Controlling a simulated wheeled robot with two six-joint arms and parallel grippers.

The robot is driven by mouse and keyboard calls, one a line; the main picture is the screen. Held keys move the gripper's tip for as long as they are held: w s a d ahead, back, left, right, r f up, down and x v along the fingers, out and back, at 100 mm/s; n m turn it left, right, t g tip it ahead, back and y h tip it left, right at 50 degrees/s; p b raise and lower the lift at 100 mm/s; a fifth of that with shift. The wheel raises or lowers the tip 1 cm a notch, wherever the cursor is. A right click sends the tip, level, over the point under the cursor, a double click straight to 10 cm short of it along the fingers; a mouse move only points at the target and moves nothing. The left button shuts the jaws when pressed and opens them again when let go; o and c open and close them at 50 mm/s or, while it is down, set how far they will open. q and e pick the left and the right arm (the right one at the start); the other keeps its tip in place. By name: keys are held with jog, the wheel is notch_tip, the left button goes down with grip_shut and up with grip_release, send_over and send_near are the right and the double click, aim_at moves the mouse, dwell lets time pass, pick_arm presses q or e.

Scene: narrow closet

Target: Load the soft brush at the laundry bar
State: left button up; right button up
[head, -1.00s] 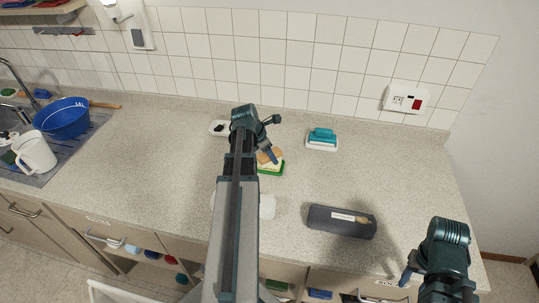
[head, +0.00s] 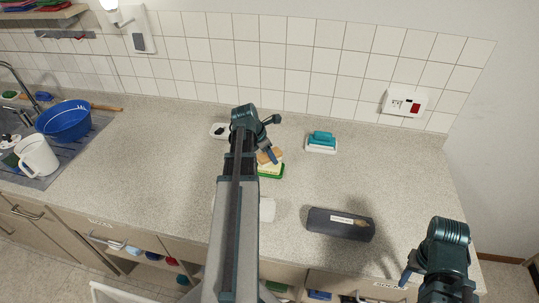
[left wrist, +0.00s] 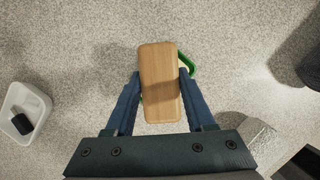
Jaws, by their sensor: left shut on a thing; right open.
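My left gripper (head: 268,156) is shut on a wooden-backed brush (left wrist: 160,85), held by its sides in the left wrist view. The brush (head: 273,154) also shows in the head view, just over a green-rimmed dish (head: 272,176) with a cream-coloured top on the counter. In the left wrist view the brush hides most of the green dish (left wrist: 187,63). I cannot tell whether the bristles touch what is in the dish; the brush's underside is hidden. My right gripper (head: 405,277) is open and empty near the counter's front right edge.
A white dish with a black item (head: 219,131) stands left of my left gripper. A teal brush on a white tray (head: 321,143) stands to the right. A dark box (head: 341,224) lies near the front edge. A blue basin (head: 65,119) and white jug (head: 36,155) are far left.

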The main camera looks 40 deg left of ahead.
aim_at(274, 151)
pick_arm(q)
jog(key=shift+r+p, duration=2.3)
jog(key=shift+r, duration=0.35)
jog(key=shift+a+f, duration=0.1)
